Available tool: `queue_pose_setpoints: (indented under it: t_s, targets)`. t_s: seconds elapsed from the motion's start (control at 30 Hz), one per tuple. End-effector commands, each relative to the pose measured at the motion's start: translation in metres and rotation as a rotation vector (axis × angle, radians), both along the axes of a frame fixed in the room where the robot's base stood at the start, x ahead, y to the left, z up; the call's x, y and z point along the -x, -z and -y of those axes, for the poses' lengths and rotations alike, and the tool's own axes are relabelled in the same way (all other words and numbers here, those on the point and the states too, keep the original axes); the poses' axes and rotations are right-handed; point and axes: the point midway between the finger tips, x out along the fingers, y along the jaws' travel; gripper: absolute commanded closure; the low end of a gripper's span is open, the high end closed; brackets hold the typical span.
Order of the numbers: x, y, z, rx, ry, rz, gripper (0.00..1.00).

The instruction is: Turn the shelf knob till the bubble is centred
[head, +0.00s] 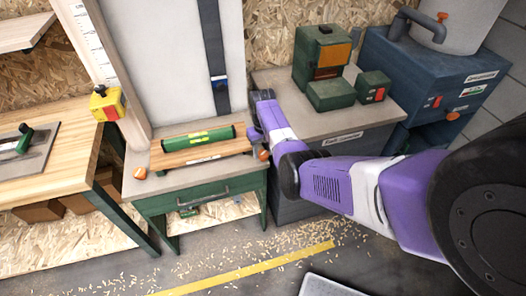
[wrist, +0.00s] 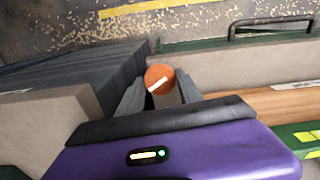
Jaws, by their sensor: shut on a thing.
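The orange shelf knob (wrist: 159,79) has a white pointer line, slanted in the wrist view. My gripper (wrist: 161,92) is shut on it, one dark finger on each side. In the head view the knob (head: 263,154) shows at the right end of the wooden shelf (head: 178,160), partly hidden by my gripper (head: 257,141). A green spirit level (head: 183,141) with yellow windows lies along the shelf. Its bubble is too small to make out. In the wrist view the level (wrist: 298,139) shows only at the right edge.
A second orange knob (head: 140,173) sits at the shelf's left end. The shelf is on a grey-topped green bench (head: 145,203) with a drawer handle. A green machine (head: 321,60) stands on the cabinet to the right. A wooden workbench (head: 62,150) stands left. Wood chips litter the floor.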

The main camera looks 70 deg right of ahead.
Motion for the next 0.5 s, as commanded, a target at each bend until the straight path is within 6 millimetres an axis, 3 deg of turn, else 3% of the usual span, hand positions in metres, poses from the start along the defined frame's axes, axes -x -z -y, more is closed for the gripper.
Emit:
queue_pose_setpoints:
  t_s: [0.3,0.33,0.43,0.5]
  targets:
    - [-0.0006,-0.0009,0.0006,0.001,0.000,0.001,0.98]
    - [-0.0006,-0.0009,0.0006,0.001,0.000,0.001,0.54]
    - [-0.0006,-0.0008,0.0006,0.001,0.000,0.001,0.36]
    - [-0.0005,-0.0006,0.0005,0.001,0.000,0.001,0.36]
